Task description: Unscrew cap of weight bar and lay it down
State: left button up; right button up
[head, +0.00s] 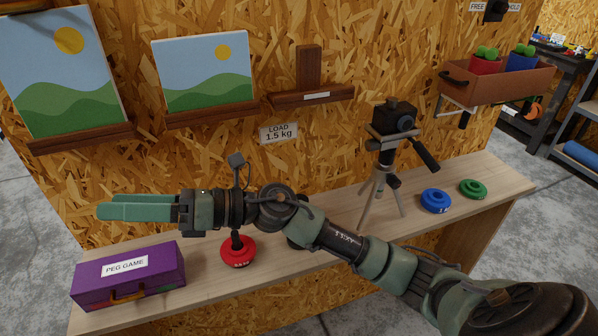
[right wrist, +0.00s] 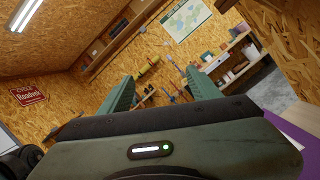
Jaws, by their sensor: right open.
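My right gripper (head: 106,209) points left, above the purple box and away from the red disc. In the right wrist view its two green fingers (right wrist: 160,77) stand apart with nothing between them. My left gripper is out of view.
The purple PEG GAME box (head: 133,272) stands at the plank bench's (head: 205,292) left end. A camera on a tripod (head: 390,125) stands right of middle. Bare bench shows between box and red disc.

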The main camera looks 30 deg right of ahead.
jog(key=d+f+n+g+h, duration=0.6)
jog(key=d+f+n+h, duration=0.1)
jog(key=f+n+h, duration=0.25)
jog(key=d+h, duration=0.3)
jog(key=d, duration=0.5)
jog(key=w+d+n+h, duration=0.1)
jog(key=d+h, duration=0.2)
jog(key=d, duration=0.5)
jog(key=w+d+h, duration=0.1)
jog(key=d+h, duration=0.3)
jog(key=d, duration=0.5)
jog(key=shift+r+g, duration=0.2)
jog(key=shift+g, duration=0.2)
jog(key=shift+s+d+f, duration=0.1)
jog(key=shift+d, duration=0.1)
notch_tip(320, 180, down, 8)
jog(key=shift+r+p, duration=0.25)
jog(key=shift+p, duration=0.55)
jog(key=shift+c, duration=0.3)
